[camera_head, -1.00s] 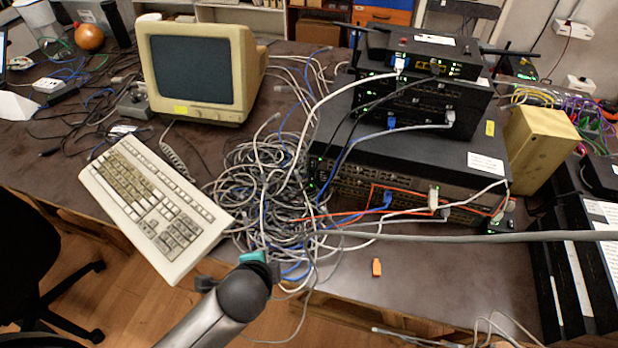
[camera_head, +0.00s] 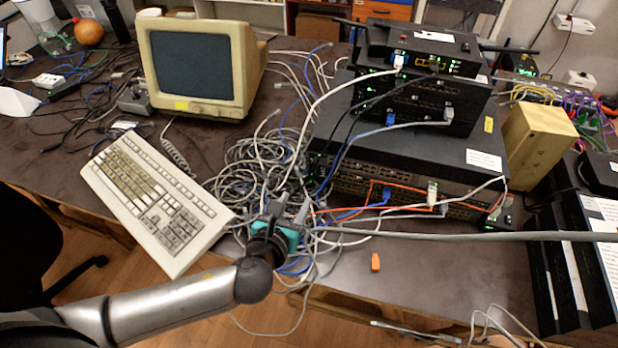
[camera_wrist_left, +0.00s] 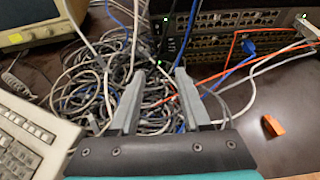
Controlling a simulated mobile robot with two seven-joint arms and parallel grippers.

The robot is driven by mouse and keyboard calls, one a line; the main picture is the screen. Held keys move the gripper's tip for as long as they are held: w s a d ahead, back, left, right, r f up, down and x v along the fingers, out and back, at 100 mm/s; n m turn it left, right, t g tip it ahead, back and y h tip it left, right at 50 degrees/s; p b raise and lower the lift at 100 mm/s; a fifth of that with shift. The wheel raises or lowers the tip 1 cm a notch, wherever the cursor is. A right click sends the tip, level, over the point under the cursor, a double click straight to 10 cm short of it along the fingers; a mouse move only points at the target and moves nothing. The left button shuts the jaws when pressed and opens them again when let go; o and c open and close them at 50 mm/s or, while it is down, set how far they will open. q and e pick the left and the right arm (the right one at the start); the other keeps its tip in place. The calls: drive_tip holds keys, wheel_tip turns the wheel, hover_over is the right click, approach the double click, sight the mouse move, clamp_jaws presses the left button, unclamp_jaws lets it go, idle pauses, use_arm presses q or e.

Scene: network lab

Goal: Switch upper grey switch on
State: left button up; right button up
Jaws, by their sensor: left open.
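A stack of dark network devices stands right of centre on the table. Two wide rack switches with port rows form its base, the upper one (camera_head: 345,168) above the lower one (camera_head: 342,187). Their port fronts also show at the top right of the wrist view, the upper one (camera_wrist_left: 225,20) above the lower one. Green lights glow at their left ends. I cannot make out a power button on either. My left gripper (camera_head: 290,207) is open and empty in front of the stack's left end, over tangled cables. Its two fingers show apart in the wrist view (camera_wrist_left: 156,82). My right gripper is not in view.
A cable tangle (camera_head: 235,165) lies left of the stack. A thick grey cable (camera_head: 480,237) crosses in front of it. An orange piece (camera_head: 375,262) lies near the table edge. A keyboard (camera_head: 155,200) and monitor (camera_head: 200,65) stand at left; a wooden block (camera_head: 535,145) at right.

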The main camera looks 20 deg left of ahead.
sight(312, 173)
use_arm(q)
drive_tip(key=b+x, duration=0.3)
drive_tip(key=x, duration=0.9)
drive_tip(key=shift+w+f, duration=0.1)
clamp_jaws()
